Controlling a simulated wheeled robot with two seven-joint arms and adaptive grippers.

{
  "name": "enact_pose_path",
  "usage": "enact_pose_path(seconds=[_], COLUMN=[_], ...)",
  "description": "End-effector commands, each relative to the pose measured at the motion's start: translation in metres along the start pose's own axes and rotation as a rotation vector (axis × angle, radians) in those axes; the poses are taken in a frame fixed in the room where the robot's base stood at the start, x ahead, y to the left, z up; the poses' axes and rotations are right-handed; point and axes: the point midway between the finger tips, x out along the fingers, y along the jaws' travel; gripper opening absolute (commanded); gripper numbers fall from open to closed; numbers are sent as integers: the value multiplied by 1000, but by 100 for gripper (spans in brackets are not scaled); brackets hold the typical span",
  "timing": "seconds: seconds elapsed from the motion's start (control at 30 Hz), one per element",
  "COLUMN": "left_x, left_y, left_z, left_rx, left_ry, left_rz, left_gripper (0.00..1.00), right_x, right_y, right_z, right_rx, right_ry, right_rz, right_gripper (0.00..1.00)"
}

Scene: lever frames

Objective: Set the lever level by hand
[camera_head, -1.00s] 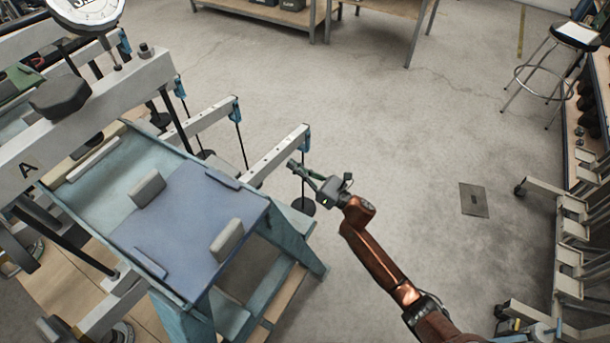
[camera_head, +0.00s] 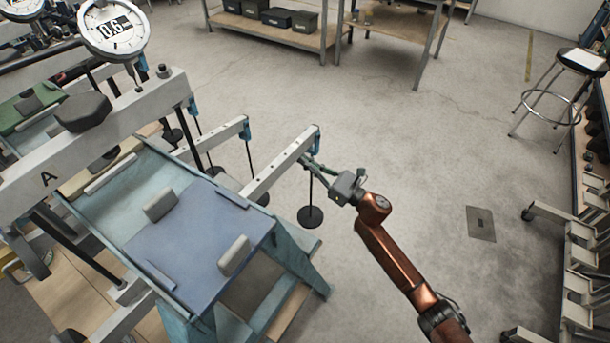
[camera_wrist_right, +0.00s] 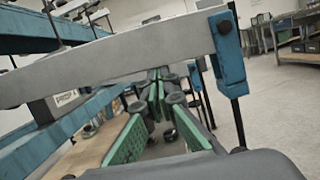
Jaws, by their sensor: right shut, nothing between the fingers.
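The lever is a pale bar (camera_head: 272,175) that sticks out to the right from the frame marked A. It has a blue clip (camera_head: 316,141) at its outer end and a dark round weight (camera_head: 310,216) hanging on a rod. My right gripper (camera_head: 306,161) is shut and empty, its tips beside the lever close to the blue clip. In the right wrist view the lever (camera_wrist_right: 110,66) crosses above the green fingers (camera_wrist_right: 158,84), with the blue clip (camera_wrist_right: 228,52) at right. I cannot tell whether the tips touch it. My left gripper is not in view.
A dial (camera_head: 112,28) showing 0.6 stands above the pale beam marked A (camera_head: 50,178). A second similar lever (camera_head: 222,136) lies behind. A blue-grey tray (camera_head: 195,225) stands left of my right arm. Open floor (camera_head: 410,150) lies to the right.

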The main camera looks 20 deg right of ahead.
Motion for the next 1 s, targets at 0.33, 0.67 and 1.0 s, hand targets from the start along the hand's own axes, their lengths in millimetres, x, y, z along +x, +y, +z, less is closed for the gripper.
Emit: enact_pose_path(seconds=[0.33, 0.67, 1.0], left_x=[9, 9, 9], left_y=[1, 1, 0], left_z=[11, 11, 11], left_rx=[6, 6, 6], left_ry=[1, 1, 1], left_rz=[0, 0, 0], left_gripper=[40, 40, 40], right_x=[8, 5, -52], right_y=[-2, -3, -4], right_z=[34, 33, 32], right_rx=[-71, -70, -70], right_ry=[2, 2, 4], right_rz=[17, 16, 14], right_gripper=[0, 0, 0])
